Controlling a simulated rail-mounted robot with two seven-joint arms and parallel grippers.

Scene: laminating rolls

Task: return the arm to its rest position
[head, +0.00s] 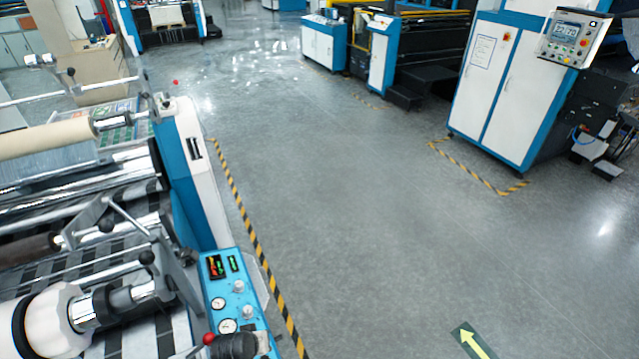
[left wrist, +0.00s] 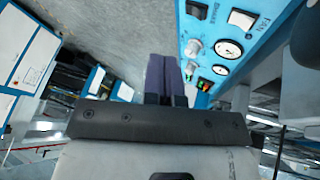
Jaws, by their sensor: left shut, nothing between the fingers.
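My left gripper (left wrist: 163,62) shows in the left wrist view, its two dark purple fingers together and nothing between them. It is beside the blue control panel (left wrist: 207,45), which has gauges, knobs and a switch marked FAN. I see a gap of grey floor on the fingers' left; I cannot tell their distance from the panel. In the head view the same kind of panel (head: 240,290) sits at the lower middle, on the laminating machine. A dark part (head: 236,346) stands at its lower end; I cannot tell if it is mine. My right gripper is in neither view.
The laminating machine with rollers (head: 85,185) and a white roll (head: 45,325) fills the left. A red-knobbed lever (head: 208,339) stands near the panel. Yellow-black floor tape (head: 250,225) runs alongside. Open grey floor (head: 370,230) lies right of it. White-blue cabinets (head: 505,90) stand at the back right.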

